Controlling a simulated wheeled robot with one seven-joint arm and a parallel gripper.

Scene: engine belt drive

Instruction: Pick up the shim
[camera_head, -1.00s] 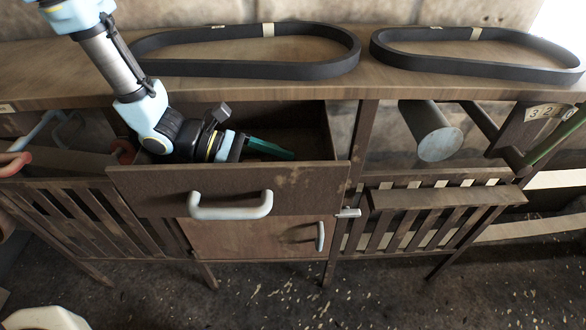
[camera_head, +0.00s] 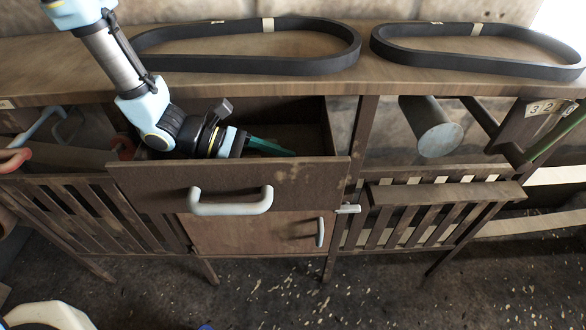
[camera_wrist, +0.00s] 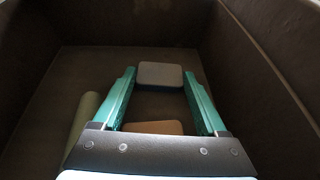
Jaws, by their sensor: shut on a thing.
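The drawer front hides the shim in the head view.
A tan piece (camera_wrist: 153,128) and a pale greenish cylinder (camera_wrist: 84,122) lie in the drawer below my fingers. Dark drawer walls rise around my gripper. Two black belts (camera_head: 330,66) lie on the bench top above. A grey cylinder (camera_head: 440,140) is on the shelf to the right.

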